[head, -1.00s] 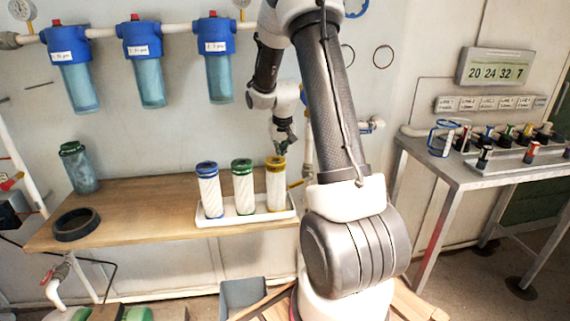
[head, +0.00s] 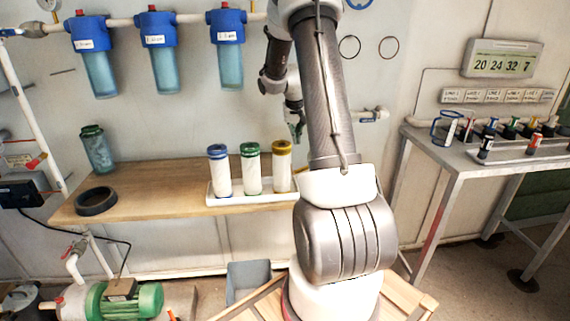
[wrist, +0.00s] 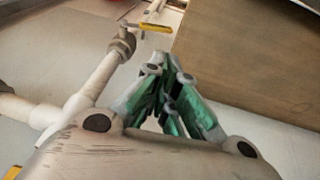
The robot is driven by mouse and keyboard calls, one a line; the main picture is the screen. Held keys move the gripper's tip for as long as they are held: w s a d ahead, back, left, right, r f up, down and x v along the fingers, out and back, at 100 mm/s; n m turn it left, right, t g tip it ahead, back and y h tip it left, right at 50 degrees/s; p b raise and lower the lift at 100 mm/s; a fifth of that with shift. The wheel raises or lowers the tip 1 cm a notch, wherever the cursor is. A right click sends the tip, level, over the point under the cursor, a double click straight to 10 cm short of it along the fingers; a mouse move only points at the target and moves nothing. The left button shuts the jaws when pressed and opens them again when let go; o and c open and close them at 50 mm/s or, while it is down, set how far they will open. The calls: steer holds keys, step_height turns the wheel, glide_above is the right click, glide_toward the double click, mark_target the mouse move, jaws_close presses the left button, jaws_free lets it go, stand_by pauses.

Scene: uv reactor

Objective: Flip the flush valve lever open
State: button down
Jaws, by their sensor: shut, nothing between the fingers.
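A yellow lever (wrist: 150,27) sits on a valve fitting at the end of a pale pipe in the wrist view. It lies roughly crosswise to the pipe, near the edge of a brown board. My gripper (wrist: 164,68) shows its green-padded fingers together and empty, below and slightly right of the lever in the picture, apart from it. In the head view my gripper (head: 297,132) hangs in front of the wall, above the right end of the bench. My arm covers much of the area to its right, and the lever is not clear there.
A white tray (head: 213,199) holds blue-, green- and yellow-topped cartridges on the wooden bench (head: 150,202). A black ring (head: 96,201) and a green-capped canister (head: 97,150) are at its left. Blue-headed filters (head: 157,60) hang above. A metal table (head: 455,164) stands right.

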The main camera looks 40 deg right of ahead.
steer(key=shift+w+a+r, duration=0.25)
steer(key=shift+a+r, duration=0.1)
steer(key=shift+r, duration=0.15)
steer(key=shift+f, duration=0.1)
steer(key=s+x, duration=0.1)
steer(key=x, duration=1.2)
steer(key=shift+s+d+f, duration=0.2)
steer(key=shift+d+f, duration=0.15)
steer(key=shift+d, duration=0.05)
